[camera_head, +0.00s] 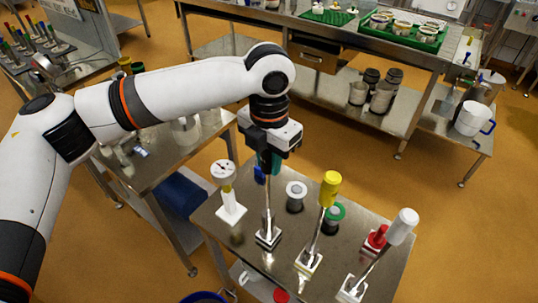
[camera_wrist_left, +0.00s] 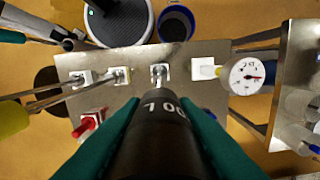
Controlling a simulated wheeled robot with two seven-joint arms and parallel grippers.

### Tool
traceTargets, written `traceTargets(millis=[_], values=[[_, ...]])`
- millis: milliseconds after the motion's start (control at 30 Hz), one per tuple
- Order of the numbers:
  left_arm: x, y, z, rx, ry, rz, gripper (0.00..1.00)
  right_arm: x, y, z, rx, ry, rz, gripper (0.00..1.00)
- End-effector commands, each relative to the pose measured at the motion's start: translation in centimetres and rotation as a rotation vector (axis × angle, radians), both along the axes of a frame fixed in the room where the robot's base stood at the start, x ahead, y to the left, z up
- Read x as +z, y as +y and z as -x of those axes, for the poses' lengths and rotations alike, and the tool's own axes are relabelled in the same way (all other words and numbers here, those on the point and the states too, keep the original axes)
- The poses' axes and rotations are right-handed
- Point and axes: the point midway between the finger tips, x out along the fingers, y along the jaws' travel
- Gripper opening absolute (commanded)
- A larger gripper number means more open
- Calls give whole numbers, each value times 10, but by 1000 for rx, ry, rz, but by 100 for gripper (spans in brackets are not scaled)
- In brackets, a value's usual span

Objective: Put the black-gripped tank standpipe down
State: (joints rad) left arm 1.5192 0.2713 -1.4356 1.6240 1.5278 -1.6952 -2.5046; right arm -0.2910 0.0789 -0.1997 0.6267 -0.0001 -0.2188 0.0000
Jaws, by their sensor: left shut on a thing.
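My left gripper (camera_head: 268,162) comes down from above over the small steel table (camera_head: 225,246). Its green fingers are shut on the black grip of the tank standpipe (camera_wrist_left: 165,135), which reads "100" in the left wrist view. In the head view the grip is mostly hidden by the fingers. The standpipe's thin metal rod (camera_head: 267,208) hangs nearly upright, its lower end at a white square base (camera_head: 268,238) on the table. I cannot tell whether that base bears the pipe's full weight. My right gripper is not in view.
A yellow-gripped standpipe (camera_head: 330,188) and a white-gripped one (camera_head: 403,227) stand tilted to the right. A dial gauge (camera_head: 223,170) stands close on the left.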

Motion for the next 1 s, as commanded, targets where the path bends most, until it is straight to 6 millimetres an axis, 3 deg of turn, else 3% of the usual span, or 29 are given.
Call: traceTargets(millis=[267, 300, 433, 767, 1000], values=[[-1, 0, 0, 1, -2, 1, 0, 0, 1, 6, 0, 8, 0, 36], [-2, 0, 0, 1, -2, 1, 27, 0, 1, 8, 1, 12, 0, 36], [-2, 0, 0, 1, -2, 1, 48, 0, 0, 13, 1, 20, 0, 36], [1, 0, -1, 1, -3, 1, 48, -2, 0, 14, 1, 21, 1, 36], [36, -1, -1, 2, -6, 4, 48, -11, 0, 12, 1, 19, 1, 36]])
